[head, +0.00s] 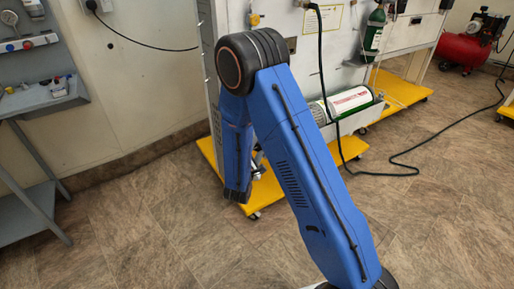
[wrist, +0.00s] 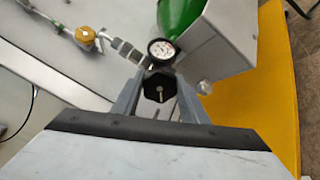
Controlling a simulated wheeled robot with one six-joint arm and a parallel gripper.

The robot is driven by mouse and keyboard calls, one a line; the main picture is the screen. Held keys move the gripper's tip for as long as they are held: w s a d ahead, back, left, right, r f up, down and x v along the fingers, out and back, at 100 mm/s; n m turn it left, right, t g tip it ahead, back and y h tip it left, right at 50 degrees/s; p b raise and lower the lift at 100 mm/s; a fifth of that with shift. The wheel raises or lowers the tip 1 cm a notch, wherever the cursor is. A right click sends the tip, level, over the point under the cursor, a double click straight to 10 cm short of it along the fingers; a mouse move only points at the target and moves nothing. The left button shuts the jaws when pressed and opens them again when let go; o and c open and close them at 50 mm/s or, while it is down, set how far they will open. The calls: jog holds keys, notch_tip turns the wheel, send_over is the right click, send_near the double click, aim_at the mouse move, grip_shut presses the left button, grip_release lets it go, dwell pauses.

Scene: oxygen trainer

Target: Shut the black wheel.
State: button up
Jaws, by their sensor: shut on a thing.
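The black wheel (wrist: 158,88) is in the middle of the wrist view, just below a round white pressure gauge (wrist: 161,49). My gripper (wrist: 160,98) has a grey finger on each side of the wheel and is shut on it. In the head view my blue arm reaches down to the trainer, and the arm hides the wheel and the gripper's fingertips. I cannot tell how far the wheel is turned.
A green cylinder (wrist: 181,18) and a grey metal bracket (wrist: 222,45) are close to the wheel. A brass fitting (wrist: 85,36) sits on the panel. The trainer's yellow base (head: 265,192) is low on the floor. A black hose (head: 322,75) hangs to the arm's right.

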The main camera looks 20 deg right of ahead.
jog(key=shift+f, duration=0.1)
jog(key=o, duration=1)
jog(key=shift+o, duration=0.2)
jog(key=shift+s, duration=0.1)
jog(key=v, duration=1.7)
jog(key=shift+s+a, duration=0.1)
jog(key=shift+s, duration=0.05)
